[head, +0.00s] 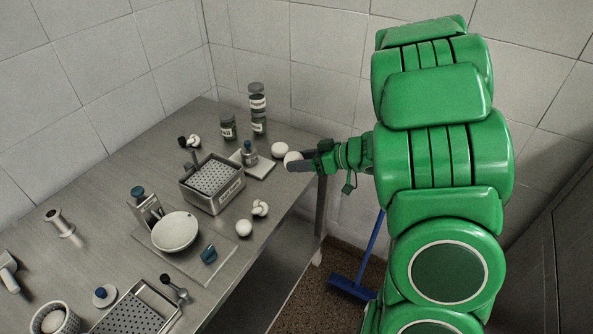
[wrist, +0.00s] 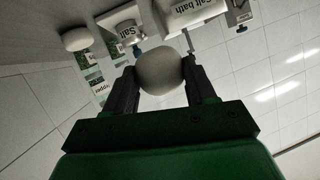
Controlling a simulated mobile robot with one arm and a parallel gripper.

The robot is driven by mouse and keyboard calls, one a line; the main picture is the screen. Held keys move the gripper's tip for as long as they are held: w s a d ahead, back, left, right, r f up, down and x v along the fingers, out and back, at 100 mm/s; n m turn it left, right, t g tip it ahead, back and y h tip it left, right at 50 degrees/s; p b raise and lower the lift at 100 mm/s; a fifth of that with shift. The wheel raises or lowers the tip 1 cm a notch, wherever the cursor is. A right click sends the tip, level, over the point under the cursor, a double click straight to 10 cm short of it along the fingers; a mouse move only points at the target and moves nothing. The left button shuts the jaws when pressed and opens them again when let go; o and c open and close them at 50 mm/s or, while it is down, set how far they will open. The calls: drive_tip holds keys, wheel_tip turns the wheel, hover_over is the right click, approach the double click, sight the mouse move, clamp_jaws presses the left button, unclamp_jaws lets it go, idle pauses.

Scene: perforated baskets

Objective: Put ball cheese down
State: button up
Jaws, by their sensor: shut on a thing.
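A round white ball cheese (head: 292,158) is held at the tip of my gripper (head: 304,161), near the far right edge of the table. In the wrist view the ball cheese (wrist: 160,71) sits between the two dark fingers of my gripper (wrist: 162,75), which are shut on it from both sides. I cannot tell whether the ball touches the table. A second white ball (head: 279,149) rests on the table just behind it; it also shows in the wrist view (wrist: 76,39).
A perforated metal basket labelled Salt bath (head: 231,196) stands left of my gripper. Labelled jars (head: 258,112) stand behind. A white bowl (head: 175,231) and another ball (head: 244,228) are towards the front.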

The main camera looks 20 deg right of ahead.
hover_over(297, 179)
drive_tip(key=shift+w+f, duration=0.15)
drive_tip(key=shift+f, duration=4.7)
drive_tip(key=shift+f, duration=0.15)
drive_tip(key=o, duration=1.1)
drive_tip(key=shift+c, duration=0.2)
drive_tip(key=shift+r, duration=0.2)
drive_tip(key=v, duration=1.2)
drive_tip(key=shift+a, duration=0.1)
